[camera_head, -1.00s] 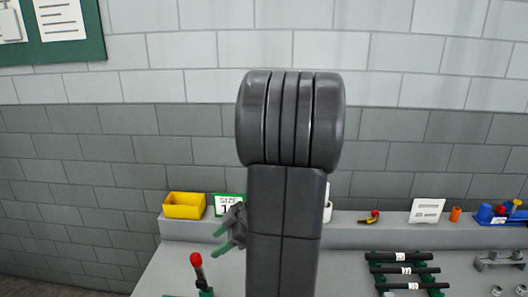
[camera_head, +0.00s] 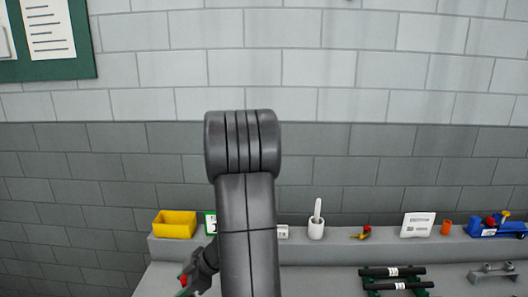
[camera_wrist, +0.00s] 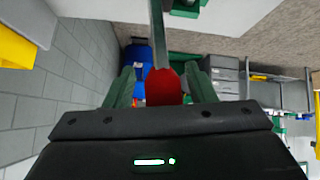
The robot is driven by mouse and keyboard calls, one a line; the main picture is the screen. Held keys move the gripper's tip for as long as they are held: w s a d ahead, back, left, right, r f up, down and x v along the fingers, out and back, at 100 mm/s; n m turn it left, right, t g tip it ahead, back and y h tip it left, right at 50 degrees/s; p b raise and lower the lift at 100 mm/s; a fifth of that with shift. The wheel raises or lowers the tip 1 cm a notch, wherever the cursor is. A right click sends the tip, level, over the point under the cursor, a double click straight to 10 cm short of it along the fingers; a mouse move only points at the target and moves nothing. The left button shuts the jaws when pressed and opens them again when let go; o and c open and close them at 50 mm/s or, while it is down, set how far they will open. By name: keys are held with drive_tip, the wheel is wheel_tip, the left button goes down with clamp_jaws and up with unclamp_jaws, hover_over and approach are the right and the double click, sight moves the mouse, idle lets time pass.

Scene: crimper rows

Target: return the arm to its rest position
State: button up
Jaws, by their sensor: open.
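My arm (camera_head: 247,235) rises dark grey in front of the bench in the head view. My gripper (camera_head: 184,284) is low at its left, partly cut off by the lower edge. In the wrist view the two green fingers of my gripper (camera_wrist: 160,78) stand apart. A red knob (camera_wrist: 165,88) on a grey bar (camera_wrist: 158,35) shows in the gap between them, with space on both sides; I cannot tell whether it lies between the fingers or beyond them. A bit of red (camera_head: 183,279) also shows by the gripper in the head view.
A yellow bin (camera_head: 174,224), a white mortar with pestle (camera_head: 316,222), a white card (camera_head: 417,225) and a blue tray (camera_head: 490,230) line the back ledge. Black bars (camera_head: 393,271) lie on green supports at right.

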drive_tip(key=v, duration=1.4)
drive_tip(key=x, duration=1.4)
drive_tip(key=shift+s+a, duration=0.1)
drive_tip(key=shift+s, duration=0.1)
drive_tip(key=shift+s+f+n+t, duration=0.15)
drive_tip(key=shift+s+n+t, duration=0.15)
drive_tip(key=shift+s, duration=0.3)
